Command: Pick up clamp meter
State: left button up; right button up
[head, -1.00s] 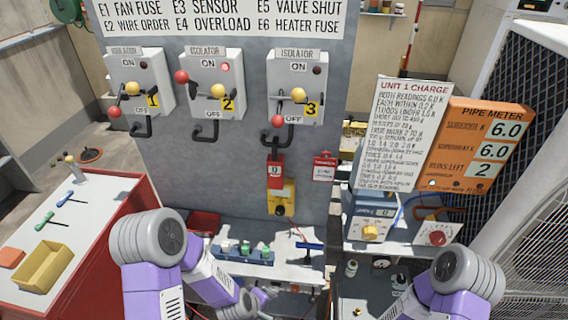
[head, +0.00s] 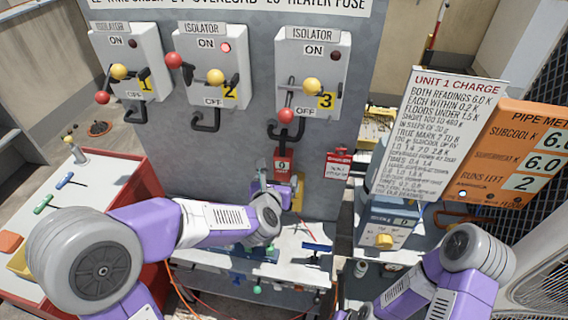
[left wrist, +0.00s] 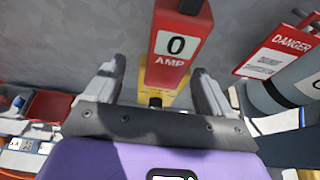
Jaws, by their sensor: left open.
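The clamp meter (left wrist: 178,45) has a red upper part with a white "0 AMP" display and a yellow lower part. In the head view the clamp meter (head: 283,166) hangs upright against the grey panel, below isolator 3. My left gripper (head: 272,180) is in front of its lower part and partly hides it. In the left wrist view my left gripper (left wrist: 156,85) is open, with one finger on each side of the meter; I cannot tell whether they touch it. My right arm shows at the lower right in the head view, but its fingers are not visible.
A red danger tag (head: 338,165) hangs right of the meter. A white bench (head: 300,262) stands below. A blue gauge with a yellow knob (head: 387,225) and the charge sign (head: 425,130) are to the right. A red-sided cart (head: 120,205) stands left.

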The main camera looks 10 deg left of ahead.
aim_at(285, 167)
pick_arm(q)
jog(key=x, duration=0.6)
jog(key=shift+w+d+r+p, duration=0.15)
jog(key=shift+w+d+p, duration=0.1)
jog(key=shift+d+p, duration=0.15)
jog(key=c, duration=1.3)
jog(key=shift+r, duration=0.1)
pick_arm(e)
jog(key=shift+r, duration=0.35)
